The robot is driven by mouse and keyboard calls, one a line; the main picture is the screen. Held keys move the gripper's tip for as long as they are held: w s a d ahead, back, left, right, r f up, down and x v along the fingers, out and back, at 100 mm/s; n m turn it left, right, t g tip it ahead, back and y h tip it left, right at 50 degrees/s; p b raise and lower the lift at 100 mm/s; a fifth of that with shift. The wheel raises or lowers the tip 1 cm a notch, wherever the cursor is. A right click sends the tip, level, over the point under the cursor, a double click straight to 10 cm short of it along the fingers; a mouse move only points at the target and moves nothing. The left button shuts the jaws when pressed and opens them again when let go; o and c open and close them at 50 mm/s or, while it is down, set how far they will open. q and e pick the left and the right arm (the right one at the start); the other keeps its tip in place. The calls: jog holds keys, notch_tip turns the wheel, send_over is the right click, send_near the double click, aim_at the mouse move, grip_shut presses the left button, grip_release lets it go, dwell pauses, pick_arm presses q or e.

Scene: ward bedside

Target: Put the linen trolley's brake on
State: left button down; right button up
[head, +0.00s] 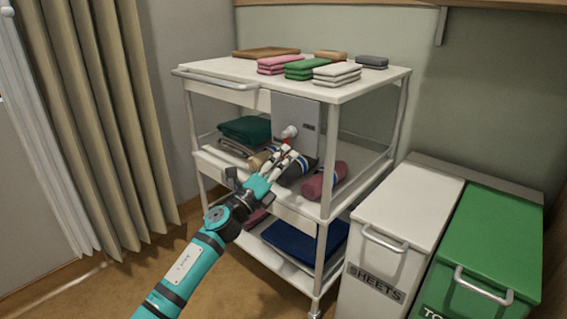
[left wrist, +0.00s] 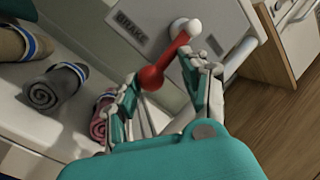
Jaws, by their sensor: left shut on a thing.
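The white linen trolley (head: 375,84) stands against the wall. A grey panel (head: 318,113) is on its front, and its label in the left wrist view reads BRAKE (left wrist: 132,28). My left gripper (head: 289,150) reaches the panel from the front. In the left wrist view its fingers (left wrist: 165,88) are closed on either side of the lever's knob end. My right gripper is in neither view.
Folded towels (head: 299,70) lie on the trolley's top, and rolled towels (head: 325,180) on the middle shelf near my gripper. A white sheets bin (head: 418,193) and a green bin (head: 495,235) stand at right. A curtain (head: 110,110) hangs at left.

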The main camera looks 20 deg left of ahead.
pick_arm(q)
jog(key=shift+w+a+r, duration=0.1)
jog(key=shift+a+r, duration=0.25)
jog(key=shift+r, duration=0.2)
jog(key=c, duration=1)
grip_release()
jog(key=o, duration=0.5)
jog(key=shift+w+d+f, duration=0.1)
jog(key=shift+d+f, duration=0.15)
jog(key=shift+f, duration=0.15)
jog(key=v, duration=1.2)
jog(key=shift+d, duration=0.1)
